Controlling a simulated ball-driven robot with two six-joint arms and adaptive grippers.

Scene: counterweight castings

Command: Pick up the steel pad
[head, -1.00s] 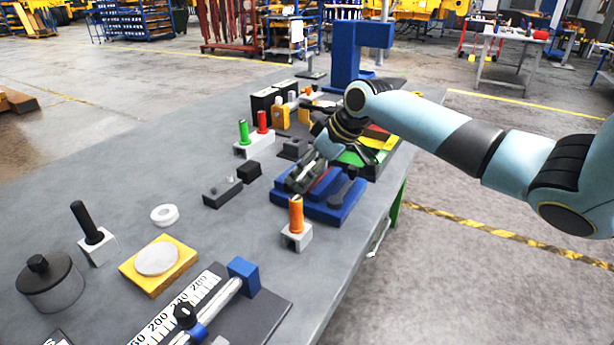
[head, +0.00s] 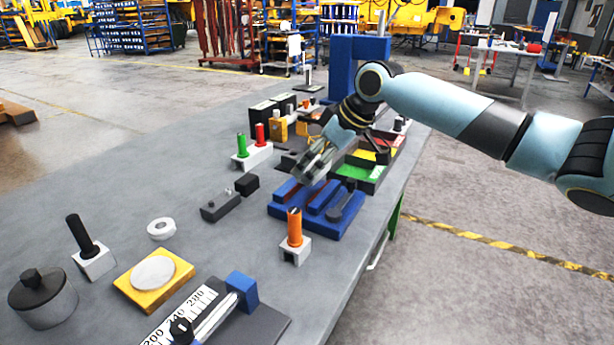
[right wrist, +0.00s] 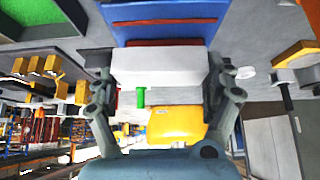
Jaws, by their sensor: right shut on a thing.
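My right gripper (head: 314,168) is above the back left part of a blue fixture (head: 318,226), fingers pointing down. It is shut on a pale grey block, which I take as the steel pad; this shows between the two fingers in the right wrist view (right wrist: 155,67). In the head view the fingers mostly hide the pad. The fixture shows behind the pad in the right wrist view (right wrist: 165,12), with red strips on it. The pad looks clear of the fixture. My left gripper is not in view.
An orange pin in a grey block (head: 294,232) stands in front of the fixture. Green (head: 242,145) and red (head: 260,135) pins stand behind left. A green-lined tray (head: 362,172) is at the right, near the table edge.

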